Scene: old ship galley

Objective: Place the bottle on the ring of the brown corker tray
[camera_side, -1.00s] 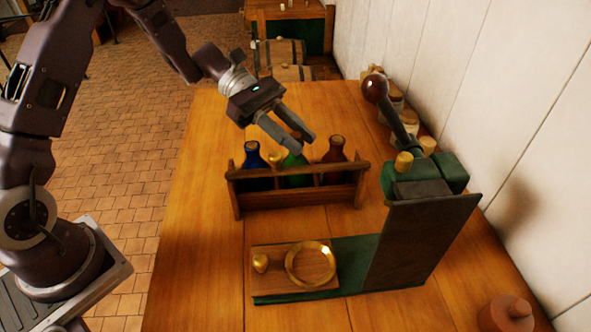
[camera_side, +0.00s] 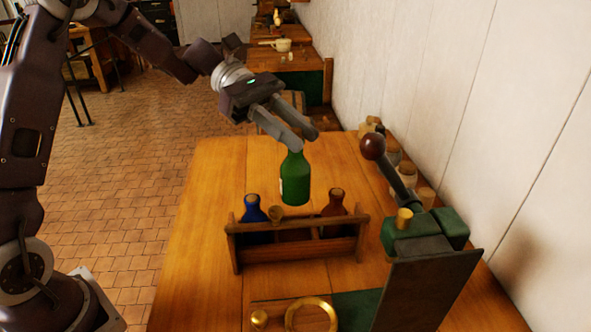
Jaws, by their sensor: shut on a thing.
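My gripper (camera_side: 299,140) is shut on the neck of a green bottle (camera_side: 295,180). It holds the bottle upright above the wooden rack (camera_side: 300,247). A pale label edge shows on the bottle's left side. The brass ring (camera_side: 330,308) lies on the brown corker tray (camera_side: 278,306) at the bottom of the view, in front of the rack. The tray's near part is cut off by the frame edge. The ring is empty in the part that shows.
A blue bottle (camera_side: 253,222) and a brown bottle (camera_side: 335,213) stand in the rack. The corker, with its dark plate (camera_side: 425,292), green body (camera_side: 405,236) and ball-ended lever (camera_side: 373,147), stands to the right. Several jars (camera_side: 393,157) line the wall. The table is clear left of the rack.

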